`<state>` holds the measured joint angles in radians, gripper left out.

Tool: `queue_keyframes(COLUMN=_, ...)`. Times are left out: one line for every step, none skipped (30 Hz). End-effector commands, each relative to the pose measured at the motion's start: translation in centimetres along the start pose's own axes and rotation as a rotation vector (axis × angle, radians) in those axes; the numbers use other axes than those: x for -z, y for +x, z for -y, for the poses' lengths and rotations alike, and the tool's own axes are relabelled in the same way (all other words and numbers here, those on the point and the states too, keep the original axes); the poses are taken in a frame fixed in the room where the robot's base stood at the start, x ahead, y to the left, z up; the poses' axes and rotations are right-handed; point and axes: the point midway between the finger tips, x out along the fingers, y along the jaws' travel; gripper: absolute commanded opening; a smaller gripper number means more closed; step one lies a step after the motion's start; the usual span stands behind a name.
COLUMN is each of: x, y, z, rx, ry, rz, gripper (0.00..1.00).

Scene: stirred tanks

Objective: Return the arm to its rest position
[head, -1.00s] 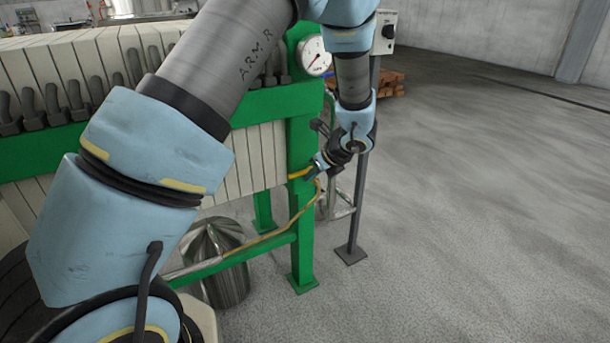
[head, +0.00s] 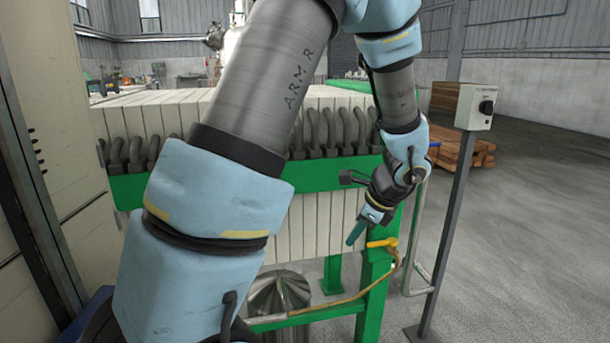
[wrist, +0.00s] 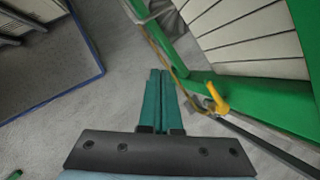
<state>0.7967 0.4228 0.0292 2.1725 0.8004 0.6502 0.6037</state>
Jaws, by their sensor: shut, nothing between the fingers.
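My arm reaches across the head view from the lower left up and over to the right. My gripper (head: 356,233) hangs in front of the pale plates of the filter press, near the right end of its green frame (head: 375,290). The teal fingers also show in the wrist view (wrist: 159,80), pressed together and empty. A yellow valve handle (head: 383,243) sits just right of and below the fingertips. It also shows in the wrist view (wrist: 217,97), to the right of the fingers and apart from them.
A control box on a grey post (head: 455,190) stands right of my forearm. Stacked timber (head: 460,140) lies behind. Open concrete floor spreads on the right.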

Motion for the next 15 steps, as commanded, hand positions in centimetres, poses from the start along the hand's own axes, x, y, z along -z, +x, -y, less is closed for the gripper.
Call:
queue_keyframes(x=-2.8, y=0.3, z=-1.8, rx=-0.053, ry=-0.189, rz=-0.032, gripper=0.0)
queue_keyframes(x=-4.1, y=0.5, z=-2.8, rx=-0.083, ry=-0.304, rz=-0.051, gripper=0.0)
queue_keyframes(x=-5.5, y=0.7, z=-4.2, rx=-0.123, ry=-0.457, rz=-0.075, gripper=0.0)
queue_keyframes(x=-6.5, y=0.7, z=-5.3, rx=-0.15, ry=-0.572, rz=-0.091, gripper=0.0)
queue_keyframes(x=-7.5, y=0.7, z=-6.2, rx=-0.175, ry=-0.683, rz=-0.105, gripper=0.0)
queue_keyframes(x=-8.5, y=0.7, z=-7.4, rx=-0.206, ry=-0.823, rz=-0.122, gripper=0.0)
queue_keyframes(x=-9.2, y=0.7, z=-8.3, rx=-0.229, ry=-0.921, rz=-0.131, gripper=0.0)
queue_keyframes(x=-9.8, y=0.7, z=-9.0, rx=-0.247, ry=-1.012, rz=-0.14, gripper=0.0)
queue_keyframes(x=-10.4, y=0.6, z=-9.9, rx=-0.269, ry=-1.122, rz=-0.15, gripper=0.0)
queue_keyframes(x=-10.9, y=0.6, z=-10.5, rx=-0.285, ry=-1.2, rz=-0.156, gripper=0.0)
queue_keyframes(x=-11.3, y=0.5, z=-11.1, rx=-0.298, ry=-1.274, rz=-0.162, gripper=0.0)
queue_keyframes(x=-11.8, y=0.4, z=-11.8, rx=-0.315, ry=-1.367, rz=-0.168, gripper=0.0)
queue_keyframes(x=-12.2, y=0.4, z=-12.2, rx=-0.327, ry=-1.433, rz=-0.171, gripper=0.0)
queue_keyframes(x=-12.5, y=0.3, z=-12.8, rx=-0.339, ry=-1.498, rz=-0.175, gripper=0.0)
queue_keyframes(x=-12.9, y=0.2, z=-13.3, rx=-0.351, ry=-1.581, rz=-0.18, gripper=0.0)
